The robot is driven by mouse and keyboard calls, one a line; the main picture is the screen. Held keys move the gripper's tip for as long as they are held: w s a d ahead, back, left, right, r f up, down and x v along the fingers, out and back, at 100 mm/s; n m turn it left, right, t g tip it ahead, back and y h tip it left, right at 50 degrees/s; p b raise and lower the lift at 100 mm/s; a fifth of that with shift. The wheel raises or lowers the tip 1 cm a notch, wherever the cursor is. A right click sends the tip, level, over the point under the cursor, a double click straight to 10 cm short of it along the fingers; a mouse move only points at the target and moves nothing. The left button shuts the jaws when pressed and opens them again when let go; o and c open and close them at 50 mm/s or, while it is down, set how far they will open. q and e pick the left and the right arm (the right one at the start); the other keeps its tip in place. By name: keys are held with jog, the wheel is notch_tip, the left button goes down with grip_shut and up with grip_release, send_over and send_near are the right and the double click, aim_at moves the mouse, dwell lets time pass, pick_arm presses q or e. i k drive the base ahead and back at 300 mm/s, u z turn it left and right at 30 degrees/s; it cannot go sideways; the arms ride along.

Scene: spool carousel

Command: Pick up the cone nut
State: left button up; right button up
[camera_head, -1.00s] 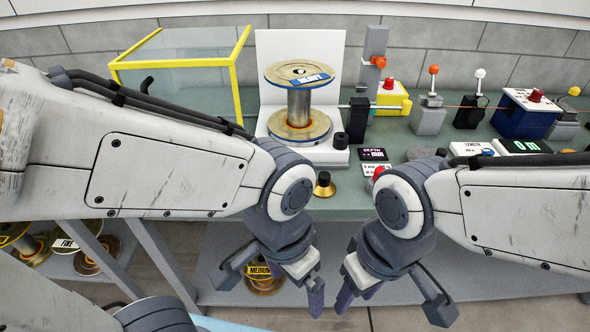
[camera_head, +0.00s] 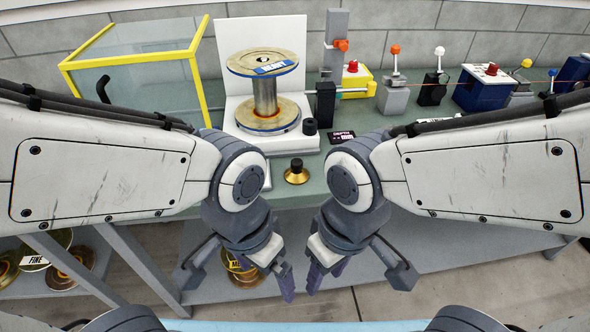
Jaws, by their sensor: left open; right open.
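The cone nut (camera_head: 296,176), a brass cone with a black knob on top, stands upright on the green bench near its front edge. It is apart from both grippers. My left gripper (camera_head: 282,280) hangs in front of the bench, below and nearer than the nut, open and empty. My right gripper (camera_head: 326,274) hangs close beside it on the right, also open and empty. The wire spool (camera_head: 265,98) with a blue label stands upright on a white stand behind the nut.
A yellow-framed clear box (camera_head: 135,70) stands left of the spool. A small black knob (camera_head: 310,127) sits behind the nut. A dark depth display (camera_head: 342,137) lies to its right. Several lever and button units, including a grey one (camera_head: 393,97), line the bench at right. Spools lie on a lower shelf.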

aim_at(296, 175)
jog(key=z, duration=0.5)
jog(key=k, duration=1)
jog(key=u, duration=0.75)
jog(key=i, duration=1.25)
jog(key=z, duration=0.05)
